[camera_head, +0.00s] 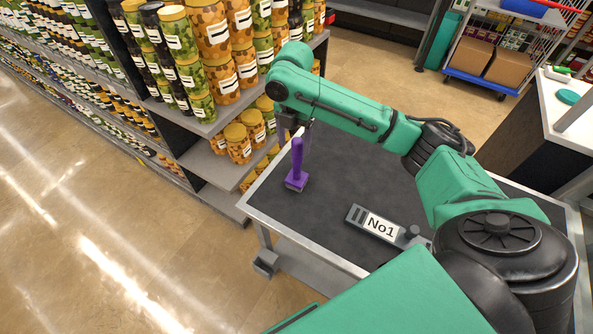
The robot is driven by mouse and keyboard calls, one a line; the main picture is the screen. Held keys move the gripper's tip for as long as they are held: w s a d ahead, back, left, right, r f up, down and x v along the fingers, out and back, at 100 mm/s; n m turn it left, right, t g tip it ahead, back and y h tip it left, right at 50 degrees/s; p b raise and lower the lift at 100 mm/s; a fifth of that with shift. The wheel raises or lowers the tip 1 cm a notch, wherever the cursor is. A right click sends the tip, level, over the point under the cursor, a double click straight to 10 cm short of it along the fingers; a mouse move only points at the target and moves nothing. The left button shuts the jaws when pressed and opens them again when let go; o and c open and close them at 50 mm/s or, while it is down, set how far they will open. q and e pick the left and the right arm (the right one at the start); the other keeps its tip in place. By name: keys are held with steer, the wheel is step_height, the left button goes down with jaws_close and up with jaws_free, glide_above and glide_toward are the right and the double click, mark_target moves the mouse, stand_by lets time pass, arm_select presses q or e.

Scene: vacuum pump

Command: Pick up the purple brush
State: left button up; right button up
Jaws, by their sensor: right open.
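The purple brush (298,170) stands upright near the far left end of the dark table top (340,190), its head down and its handle up. My right gripper (304,138) hangs from the green arm just above and around the top of the handle. Its jaws are open. I cannot tell whether a finger touches the handle. My left gripper is out of view.
A grey device labelled No1 (380,223) lies on the table, to the right of the brush. Shelves with several jars (215,50) stand close behind the table's left end. A cart with boxes (490,62) stands at the upper right. The floor at left is clear.

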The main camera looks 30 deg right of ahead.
mark_target(297, 157)
steer(key=f, duration=0.2)
steer(key=d+f, duration=0.1)
steer(key=shift+w, duration=0.3)
steer(key=f, duration=0.1)
steer(key=f+p, duration=0.1)
steer(key=f, duration=0.1)
steer(key=f+p, duration=0.1)
steer(key=shift+d+f, duration=0.2)
steer(key=shift+d, duration=0.05)
steer(key=shift+a+f, duration=0.1)
steer(key=shift+f, duration=0.05)
steer(key=shift+a, duration=0.1)
steer(key=shift+c, duration=0.6)
jaws_close()
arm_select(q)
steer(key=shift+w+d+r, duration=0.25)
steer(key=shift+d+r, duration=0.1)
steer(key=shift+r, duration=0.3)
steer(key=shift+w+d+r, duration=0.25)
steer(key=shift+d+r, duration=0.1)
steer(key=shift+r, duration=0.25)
